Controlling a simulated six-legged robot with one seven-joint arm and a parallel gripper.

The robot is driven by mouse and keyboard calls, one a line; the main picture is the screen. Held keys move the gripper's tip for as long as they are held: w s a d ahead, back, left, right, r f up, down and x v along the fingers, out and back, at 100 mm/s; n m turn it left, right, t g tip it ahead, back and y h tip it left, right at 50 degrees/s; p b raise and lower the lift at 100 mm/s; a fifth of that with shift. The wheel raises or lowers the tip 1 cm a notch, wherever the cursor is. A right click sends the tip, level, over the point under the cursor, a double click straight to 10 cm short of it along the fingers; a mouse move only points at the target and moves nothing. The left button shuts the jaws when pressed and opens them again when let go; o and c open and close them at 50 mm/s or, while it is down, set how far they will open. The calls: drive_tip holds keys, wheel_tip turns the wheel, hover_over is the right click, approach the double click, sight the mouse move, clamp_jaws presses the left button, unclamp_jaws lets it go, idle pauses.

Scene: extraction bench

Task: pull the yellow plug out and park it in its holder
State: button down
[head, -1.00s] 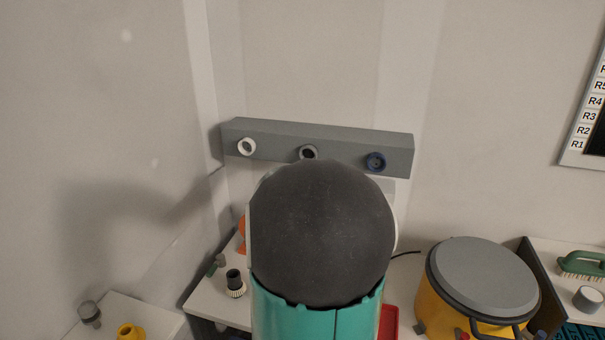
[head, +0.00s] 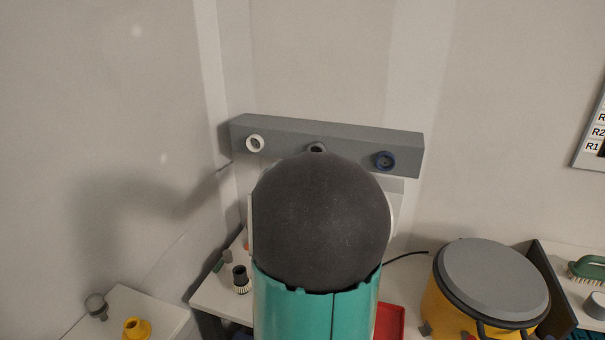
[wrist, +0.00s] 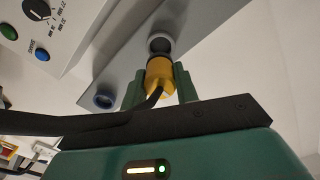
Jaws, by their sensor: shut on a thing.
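My gripper (wrist: 160,92) is shut on the yellow plug (wrist: 159,75) in the wrist view, with a green finger on each side. A black cable runs from the plug to the left. The plug's front end is at the middle socket (wrist: 160,44) of the grey bar; I cannot tell whether its tip is still inside or just clear. In the head view my arm hides the plug and gripper, and only the top of the middle socket (head: 316,147) shows. A yellow cup-like piece (head: 137,328), possibly the holder, stands on the left table.
The grey bar (head: 285,130) also has a white socket (head: 255,143) and a blue socket (head: 385,160). A yellow drum with a grey lid (head: 492,278) stands at right. A dark-and-white knob-like piece (head: 240,279) sits on the bench left of my arm.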

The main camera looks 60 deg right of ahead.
drive_tip(key=shift+w+d, duration=0.2)
drive_tip(key=shift+d, duration=0.8)
drive_tip(key=shift+w+d, duration=0.15)
drive_tip(key=shift+d, duration=0.85)
drive_tip(key=shift+w+d, duration=0.2)
drive_tip(key=shift+d, duration=1.15)
idle(0.3)
drive_tip(key=c, duration=1)
unclamp_jaws()
drive_tip(key=s+a, duration=0.2)
drive_tip(key=a, duration=1.1)
drive_tip(key=shift+a, duration=0.3)
